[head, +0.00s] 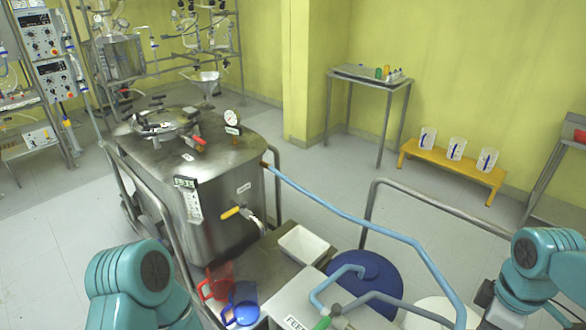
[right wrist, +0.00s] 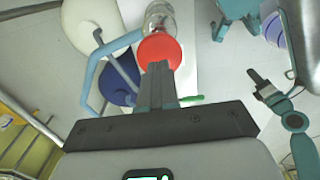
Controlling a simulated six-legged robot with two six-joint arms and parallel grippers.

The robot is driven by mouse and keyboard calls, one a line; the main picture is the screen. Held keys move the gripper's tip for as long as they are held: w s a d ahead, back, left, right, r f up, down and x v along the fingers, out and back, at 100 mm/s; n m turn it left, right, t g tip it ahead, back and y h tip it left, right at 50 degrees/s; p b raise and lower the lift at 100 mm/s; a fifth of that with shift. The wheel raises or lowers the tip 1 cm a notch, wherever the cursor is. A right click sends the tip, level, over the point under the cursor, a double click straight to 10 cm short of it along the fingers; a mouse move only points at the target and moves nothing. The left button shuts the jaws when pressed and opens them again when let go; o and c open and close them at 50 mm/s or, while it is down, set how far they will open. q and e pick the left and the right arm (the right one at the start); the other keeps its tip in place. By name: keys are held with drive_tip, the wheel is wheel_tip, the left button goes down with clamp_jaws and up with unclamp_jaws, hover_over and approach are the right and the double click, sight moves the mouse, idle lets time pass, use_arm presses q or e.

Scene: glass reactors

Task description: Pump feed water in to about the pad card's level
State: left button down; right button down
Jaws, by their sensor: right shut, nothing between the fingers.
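The steel tank (head: 215,170) stands left of centre in the head view. A pale upright card (head: 193,206) below a dark plate (head: 186,182) is on its front; its print is too small to read. A yellow-handled valve (head: 231,212) sits low on the front. A light blue hose (head: 345,214) runs from the tank's side to the pipework at the bottom. The FEED label (head: 296,322) and a green handle (head: 321,323) show there. My right gripper (right wrist: 158,75) is shut and empty, seen against a red round cap (right wrist: 160,49).
A red jug (head: 216,280), a blue jug (head: 241,303) and a white tray (head: 303,244) stand before the tank. A blue-lidded drum (head: 372,275) is beside them. Metal rails (head: 440,205) border the area. An orange bench (head: 455,169) holds three clear containers.

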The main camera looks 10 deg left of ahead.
drive_tip(key=shift+w+f, duration=0.1)
drive_tip(key=shift+f, duration=0.2)
wheel_tip(320, 180, down, 9)
drive_tip(key=b, duration=0.7)
drive_tip(key=shift+r, duration=0.1)
wheel_tip(320, 180, up, 10)
drive_tip(key=p, duration=0.8)
drive_tip(key=shift+f, duration=0.3)
